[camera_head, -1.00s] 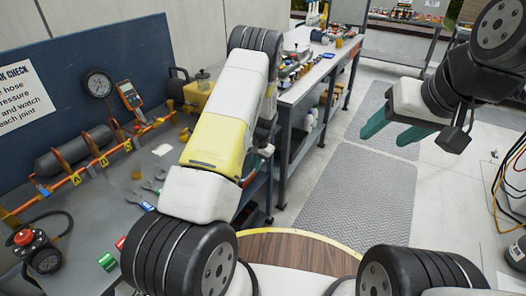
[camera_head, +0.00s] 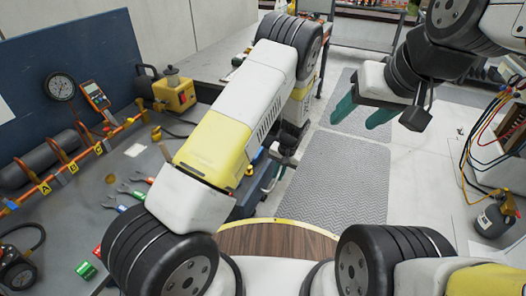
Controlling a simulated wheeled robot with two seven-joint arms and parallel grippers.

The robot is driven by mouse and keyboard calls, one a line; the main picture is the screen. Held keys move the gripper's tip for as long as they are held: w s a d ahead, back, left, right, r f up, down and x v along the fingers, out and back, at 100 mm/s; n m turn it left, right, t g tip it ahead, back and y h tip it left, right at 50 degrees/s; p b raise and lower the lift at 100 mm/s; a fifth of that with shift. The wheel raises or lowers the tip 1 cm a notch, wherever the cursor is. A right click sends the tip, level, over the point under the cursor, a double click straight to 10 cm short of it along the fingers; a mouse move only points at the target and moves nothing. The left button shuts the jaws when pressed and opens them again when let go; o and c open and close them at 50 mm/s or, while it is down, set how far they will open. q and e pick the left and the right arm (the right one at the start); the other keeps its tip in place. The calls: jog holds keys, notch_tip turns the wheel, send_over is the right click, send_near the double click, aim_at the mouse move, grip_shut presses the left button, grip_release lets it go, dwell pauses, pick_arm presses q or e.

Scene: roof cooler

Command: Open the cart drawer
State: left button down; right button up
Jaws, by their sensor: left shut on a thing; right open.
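The blue cart (camera_head: 249,190) stands beside the grey bench, mostly hidden behind my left arm. Its drawer front and handle are too covered to make out clearly. My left gripper (camera_head: 281,160) is low at the cart's right side, beyond my yellow and white arm link. It is shut on what seems to be the drawer handle; the contact itself is hard to see. My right gripper (camera_head: 364,110) is open and empty, its teal fingers apart above the floor mat, well to the right of the cart.
The grey bench (camera_head: 80,210) at left carries a gauge (camera_head: 60,87), an orange meter (camera_head: 95,96), a yellow pump (camera_head: 176,95) and wrenches. A grey mat (camera_head: 335,185) covers clear floor in the middle. Hoses (camera_head: 480,140) and a small tank (camera_head: 494,218) are at right.

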pick_arm(q)
jog(key=s+d, duration=0.3)
jog(key=d, duration=0.6)
jog(key=shift+s+d, duration=0.15)
jog(key=shift+s, duration=0.05)
jog(key=c, duration=1.5)
grip_release()
jog(key=shift+r, duration=0.1)
jog(key=r, duration=0.2)
jog(key=d+r, duration=0.1)
jog(key=r, duration=0.4)
jog(key=shift+s+d+r, duration=0.15)
jog(key=shift+s+r, duration=0.1)
